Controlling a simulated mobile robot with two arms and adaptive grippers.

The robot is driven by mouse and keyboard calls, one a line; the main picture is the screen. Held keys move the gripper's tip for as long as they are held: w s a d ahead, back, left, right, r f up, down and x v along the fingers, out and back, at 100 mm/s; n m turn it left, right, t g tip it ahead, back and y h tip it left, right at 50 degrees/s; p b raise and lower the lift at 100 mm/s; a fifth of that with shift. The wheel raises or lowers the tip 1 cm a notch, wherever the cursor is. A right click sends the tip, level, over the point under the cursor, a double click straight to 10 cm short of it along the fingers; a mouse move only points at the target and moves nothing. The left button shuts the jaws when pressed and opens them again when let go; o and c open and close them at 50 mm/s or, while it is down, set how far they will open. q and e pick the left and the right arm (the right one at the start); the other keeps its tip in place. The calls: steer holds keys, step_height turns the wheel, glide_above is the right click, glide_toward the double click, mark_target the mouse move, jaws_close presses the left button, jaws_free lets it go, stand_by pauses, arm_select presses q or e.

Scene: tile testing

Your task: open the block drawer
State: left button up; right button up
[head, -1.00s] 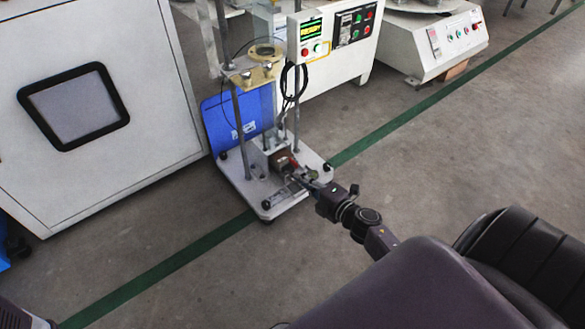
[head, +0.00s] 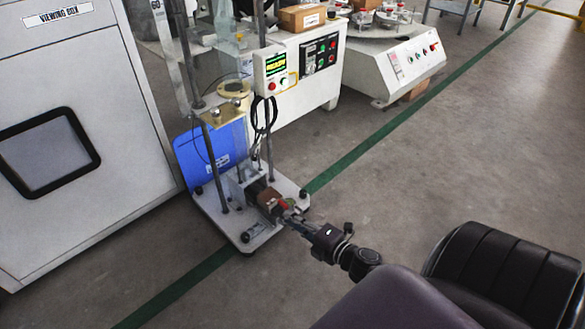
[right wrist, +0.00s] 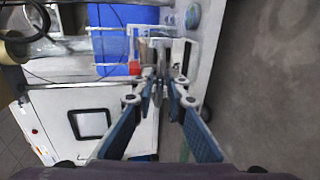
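The block drawer, a brown block (head: 268,196) with a red part at its front, juts out of a small metal housing (head: 240,183) low on the tester's base. My right gripper (head: 284,209) is at the drawer's front, touching it as far as I can see. In the right wrist view its two fingers (right wrist: 158,88) come together at their tips on a small part at the drawer front. The handle itself is mostly hidden by the fingers. My left gripper is not in view.
The tester's white base plate (head: 225,222) stands on the floor with upright posts around the housing. A blue panel (head: 205,158) is behind it. A white cabinet (head: 75,95) is at the left, and a control box (head: 275,70) at the back. The floor at the right is open.

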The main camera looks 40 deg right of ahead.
steer(key=v, duration=1.2)
